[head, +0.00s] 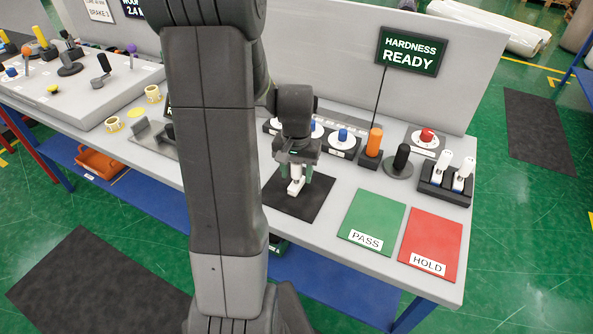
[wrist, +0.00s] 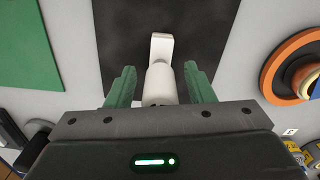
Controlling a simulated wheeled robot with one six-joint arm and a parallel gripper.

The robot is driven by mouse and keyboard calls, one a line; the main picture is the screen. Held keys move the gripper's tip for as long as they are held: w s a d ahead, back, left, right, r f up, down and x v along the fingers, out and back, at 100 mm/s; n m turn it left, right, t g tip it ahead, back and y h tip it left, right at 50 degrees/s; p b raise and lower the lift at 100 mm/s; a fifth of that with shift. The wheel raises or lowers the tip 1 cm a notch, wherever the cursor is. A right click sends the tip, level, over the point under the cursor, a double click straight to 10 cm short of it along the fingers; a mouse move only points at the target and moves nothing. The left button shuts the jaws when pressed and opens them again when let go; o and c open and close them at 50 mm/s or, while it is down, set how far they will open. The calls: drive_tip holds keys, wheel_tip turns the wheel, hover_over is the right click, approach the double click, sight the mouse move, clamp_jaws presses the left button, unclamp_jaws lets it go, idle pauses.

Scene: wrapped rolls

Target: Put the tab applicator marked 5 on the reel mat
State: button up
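A white tab applicator (head: 295,187) is at the black mat (head: 276,193) in the middle of the bench, with my gripper (head: 297,163) directly above it. In the wrist view the applicator (wrist: 159,80) is between the two green fingers of my gripper (wrist: 159,86), over the dark mat (wrist: 220,30). A narrow gap shows on each side of it, so the fingers look open around it. The applicator seems to rest on the mat. Its number cannot be read. Its near end is hidden by the gripper body.
Two more white applicators (head: 465,172) stand in a black holder (head: 438,191) at the right. A green PASS mat (head: 372,217) and a red HOLD mat (head: 432,235) lie right of the black mat. An orange cylinder (head: 375,141) and a black one (head: 401,157) stand behind.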

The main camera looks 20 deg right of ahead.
wheel_tip(320, 180, up, 12)
drive_tip(key=shift+r, duration=0.2)
idle(0.4)
idle(2.4)
